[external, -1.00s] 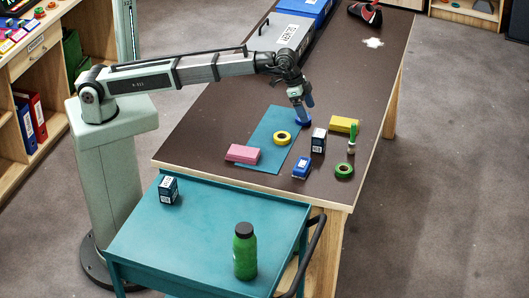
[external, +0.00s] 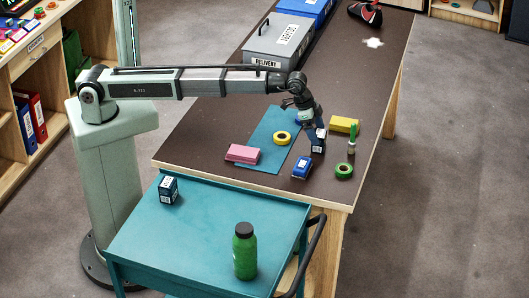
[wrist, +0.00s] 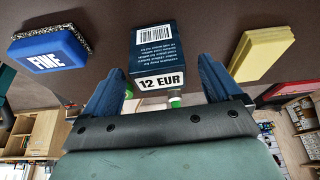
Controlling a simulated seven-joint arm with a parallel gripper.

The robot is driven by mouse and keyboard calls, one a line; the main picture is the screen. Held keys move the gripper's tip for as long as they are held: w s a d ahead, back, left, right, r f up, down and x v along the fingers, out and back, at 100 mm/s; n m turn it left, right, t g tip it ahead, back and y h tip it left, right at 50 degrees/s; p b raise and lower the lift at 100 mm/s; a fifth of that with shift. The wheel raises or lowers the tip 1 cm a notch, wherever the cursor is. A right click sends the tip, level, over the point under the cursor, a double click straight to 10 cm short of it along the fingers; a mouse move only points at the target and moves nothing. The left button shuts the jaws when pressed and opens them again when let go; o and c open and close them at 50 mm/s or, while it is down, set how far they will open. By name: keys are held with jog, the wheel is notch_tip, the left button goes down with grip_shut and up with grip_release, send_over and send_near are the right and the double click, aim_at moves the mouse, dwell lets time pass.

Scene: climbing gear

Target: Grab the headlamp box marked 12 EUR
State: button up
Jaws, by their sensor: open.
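The headlamp box (external: 318,147) is a small dark blue box standing on the brown table. In the wrist view the box (wrist: 158,52) shows a barcode and a white label reading 12 EUR. My gripper (external: 312,135) is over the box in the external view. In the wrist view the blue fingers of my gripper (wrist: 160,85) are apart, one on each side of the box's labelled end. I cannot tell whether either finger touches it. A similar dark box (external: 168,190) stands on the teal cart; its price cannot be read.
Yellow tape (external: 282,138) and a pink block (external: 242,154) are left. A grey delivery box (external: 280,40) stands farther back.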

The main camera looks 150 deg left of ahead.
aim_at(318, 132)
jog(key=x, duration=0.4)
jog(key=shift+w+a+r, duration=0.1)
jog(key=shift+w, duration=0.15)
jog(key=shift+c, duration=0.3)
jog(key=c, duration=1.1)
